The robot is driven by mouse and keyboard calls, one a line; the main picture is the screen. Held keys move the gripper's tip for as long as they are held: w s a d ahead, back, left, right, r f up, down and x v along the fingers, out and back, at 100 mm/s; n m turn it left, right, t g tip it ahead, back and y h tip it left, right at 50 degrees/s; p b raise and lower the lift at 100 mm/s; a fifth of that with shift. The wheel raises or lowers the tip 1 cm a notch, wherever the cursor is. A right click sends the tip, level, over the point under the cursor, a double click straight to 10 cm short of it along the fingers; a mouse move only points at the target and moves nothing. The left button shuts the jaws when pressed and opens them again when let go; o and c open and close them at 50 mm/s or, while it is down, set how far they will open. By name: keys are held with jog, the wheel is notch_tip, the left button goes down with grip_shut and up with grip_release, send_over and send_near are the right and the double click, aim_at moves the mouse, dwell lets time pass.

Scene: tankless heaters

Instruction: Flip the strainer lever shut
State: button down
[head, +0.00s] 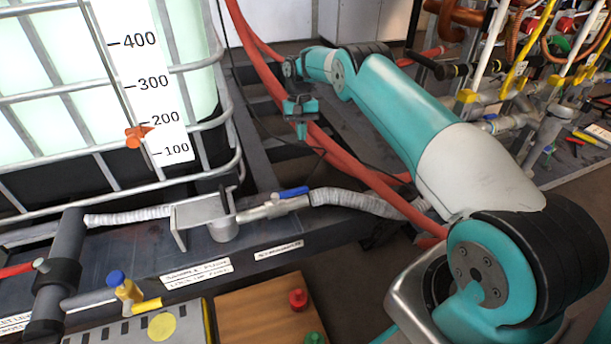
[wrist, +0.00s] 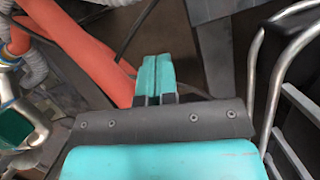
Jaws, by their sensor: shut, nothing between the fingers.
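A blue lever (head: 293,191) sits on a grey valve body in the pipe between a grey cup-like fitting (head: 222,228) and a ribbed grey hose (head: 360,202). The lever lies roughly along the pipe. I take it for the strainer lever, but the small label (head: 278,248) below it is too blurred to read surely. My gripper (head: 300,128) is above and behind the lever, apart from it, near the red hoses. In the wrist view its teal fingers (wrist: 153,80) are together and empty. The lever cannot be made out in that view.
Red hoses (head: 330,150) run close to my gripper and under my arm. A caged tank (head: 60,90) stands at the left. A blue-capped yellow valve (head: 125,290) and a wooden board (head: 255,318) with red and green knobs are in front. Pipework (head: 490,97) stands at the right.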

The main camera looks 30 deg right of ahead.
aim_at(293, 192)
jog(key=shift+d+f, duration=0.1)
jog(key=shift+f, duration=0.05)
jog(key=s+a+f+b, duration=0.2)
jog(key=s+f+b, duration=0.3)
jog(key=f, duration=0.5)
jog(key=shift+s+a+f+b, duration=0.15)
jog(key=shift+s+a+b, duration=0.25)
jog(key=shift+s, duration=0.3)
jog(key=shift+s+p, duration=0.1)
jog(key=shift+p, duration=0.25)
jog(key=shift+s+m+p, duration=0.25)
jog(key=shift+m+p, duration=0.15)
jog(key=shift+m, duration=0.1)
